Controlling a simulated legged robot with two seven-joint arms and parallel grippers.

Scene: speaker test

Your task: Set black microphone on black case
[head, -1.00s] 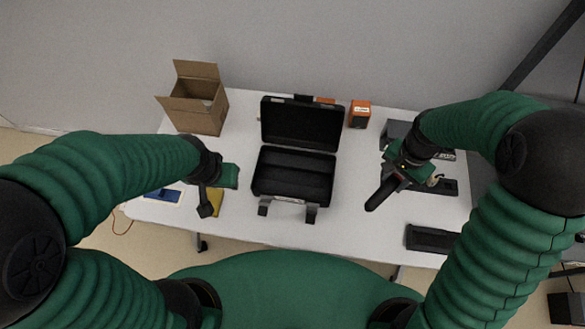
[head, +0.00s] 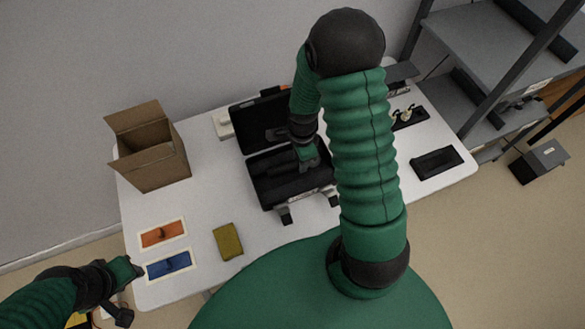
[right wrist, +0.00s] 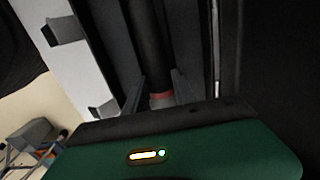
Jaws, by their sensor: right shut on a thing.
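The black case (head: 262,190) stands open on the table, its lid (head: 250,115) raised at the back. My right gripper (head: 305,158) is over the case's lower half. It is shut on the black microphone, a dark cylinder with a red band, seen between the fingers in the right wrist view (right wrist: 150,45). In the head view the microphone blends with the dark case, so I cannot tell whether it touches the case. My left gripper (head: 130,270) is at the lower left, by the table's left edge, away from the case; its finger opening is unclear.
A cardboard box (head: 155,165) stands at the back left. An orange panel (head: 150,237), a blue panel (head: 185,260) and a yellow cloth (head: 228,242) lie front left. A black tray (head: 437,163) lies right. Grey shelves (head: 480,60) stand beyond the table.

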